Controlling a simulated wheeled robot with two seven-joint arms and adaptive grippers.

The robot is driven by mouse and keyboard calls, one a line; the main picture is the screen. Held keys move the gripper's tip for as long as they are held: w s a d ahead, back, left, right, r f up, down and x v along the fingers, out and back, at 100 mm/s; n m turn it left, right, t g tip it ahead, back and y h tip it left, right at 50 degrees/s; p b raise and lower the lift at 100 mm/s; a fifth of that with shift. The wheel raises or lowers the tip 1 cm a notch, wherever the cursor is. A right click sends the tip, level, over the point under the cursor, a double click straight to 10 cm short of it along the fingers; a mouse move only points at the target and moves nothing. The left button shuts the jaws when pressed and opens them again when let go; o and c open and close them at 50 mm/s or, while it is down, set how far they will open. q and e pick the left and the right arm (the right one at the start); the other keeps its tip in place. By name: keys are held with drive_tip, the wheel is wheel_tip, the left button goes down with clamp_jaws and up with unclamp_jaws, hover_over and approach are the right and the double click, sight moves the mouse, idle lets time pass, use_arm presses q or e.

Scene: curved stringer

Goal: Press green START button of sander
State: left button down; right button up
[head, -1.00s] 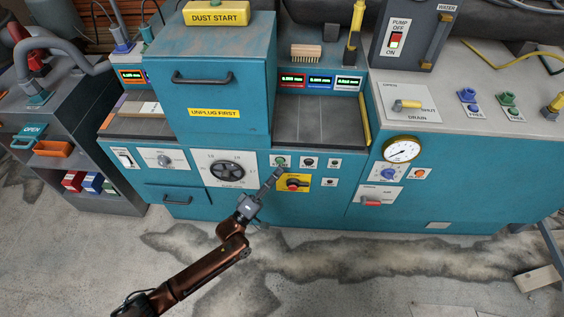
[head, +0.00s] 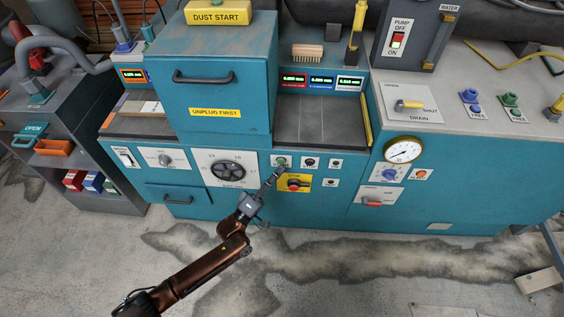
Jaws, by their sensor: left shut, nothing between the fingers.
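The teal sander (head: 330,205) fills the middle of the head view. The small green button (head: 281,161) sits on a white plate at the top left of its button group, right of the round dial. My left gripper (head: 280,170) is shut and empty, its tip just below the green button and over the lower edge of its plate. I cannot tell whether the tip touches the button. The red stop button (head: 294,185) on a yellow plate lies just below and right of the tip. My right gripper is not in view.
Two dark buttons (head: 310,162) sit right of the green one. A dial (head: 228,170) is on the left, and a gauge (head: 403,150) with a red lever (head: 372,203) on the right. The floor in front is clear.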

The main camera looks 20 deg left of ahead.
use_arm(q)
drive_tip(key=shift+w, duration=0.2)
idle(0.5)
drive_tip(key=shift+w+a, duration=0.1)
drive_tip(key=shift+w, duration=0.05)
drive_tip(key=shift+w, duration=0.2)
idle(0.4)
